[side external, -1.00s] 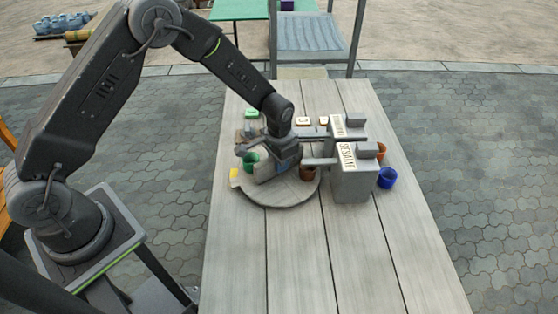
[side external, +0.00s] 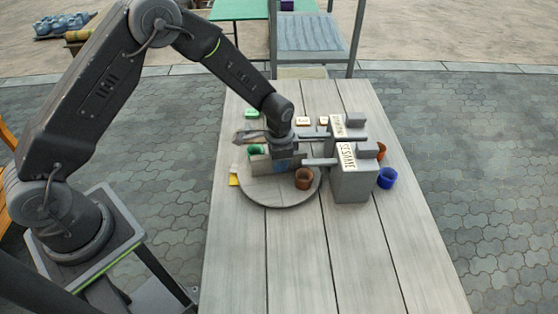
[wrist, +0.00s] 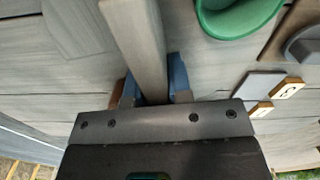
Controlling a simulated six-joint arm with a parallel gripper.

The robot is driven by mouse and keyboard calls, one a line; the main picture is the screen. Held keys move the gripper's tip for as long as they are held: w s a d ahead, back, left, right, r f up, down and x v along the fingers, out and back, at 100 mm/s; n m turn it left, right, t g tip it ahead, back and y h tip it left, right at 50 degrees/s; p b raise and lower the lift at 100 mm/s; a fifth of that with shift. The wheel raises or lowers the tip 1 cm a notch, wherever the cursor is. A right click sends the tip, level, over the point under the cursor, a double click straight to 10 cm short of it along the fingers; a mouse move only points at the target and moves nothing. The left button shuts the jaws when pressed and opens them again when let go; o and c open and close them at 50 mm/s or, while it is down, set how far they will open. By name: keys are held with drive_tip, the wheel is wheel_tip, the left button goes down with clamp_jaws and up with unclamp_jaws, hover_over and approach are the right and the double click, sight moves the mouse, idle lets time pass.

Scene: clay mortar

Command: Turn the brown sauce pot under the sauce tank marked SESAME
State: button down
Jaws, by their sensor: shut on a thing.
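The brown sauce pot (side external: 304,179) stands near the front right edge of the round grey turntable (side external: 278,198). It is a little in front and to the left of the spout (side external: 319,162) of the grey tank marked SESAME (side external: 351,182). My gripper (side external: 284,163) is low over the turntable, left of and behind the brown pot. In the wrist view its blue fingertips (wrist: 160,80) are shut on a grey bar (wrist: 138,40). A green pot (side external: 257,150) is partly hidden behind the gripper; it also shows in the wrist view (wrist: 238,18).
A second labelled tank (side external: 345,128) stands behind the SESAME tank. A blue cup (side external: 387,178) and an orange cup (side external: 381,150) stand to their right. The front of the table is clear.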

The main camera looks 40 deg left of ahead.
idle(0.4)
drive_tip(key=c, duration=1)
unclamp_jaws()
drive_tip(key=shift+c, duration=0.2)
wheel_tip(320, 180, up, 14)
drive_tip(key=s+a+r+n+t, duration=0.1)
drive_tip(key=s+a+r, duration=0.1)
drive_tip(key=s+r, duration=0.45)
drive_tip(key=s+a+r+n+t, duration=0.1)
drive_tip(key=s+r+n+t, duration=0.1)
drive_tip(key=s, duration=0.7)
drive_tip(key=s+a+r+n+t, duration=0.2)
drive_tip(key=s+r+n, duration=0.2)
drive_tip(key=s+r, duration=0.3)
drive_tip(key=s, duration=0.2)
drive_tip(key=shift+s+a+r+t, duration=0.25)
drive_tip(key=shift+s+t, duration=0.05)
drive_tip(key=shift+s, duration=0.1)
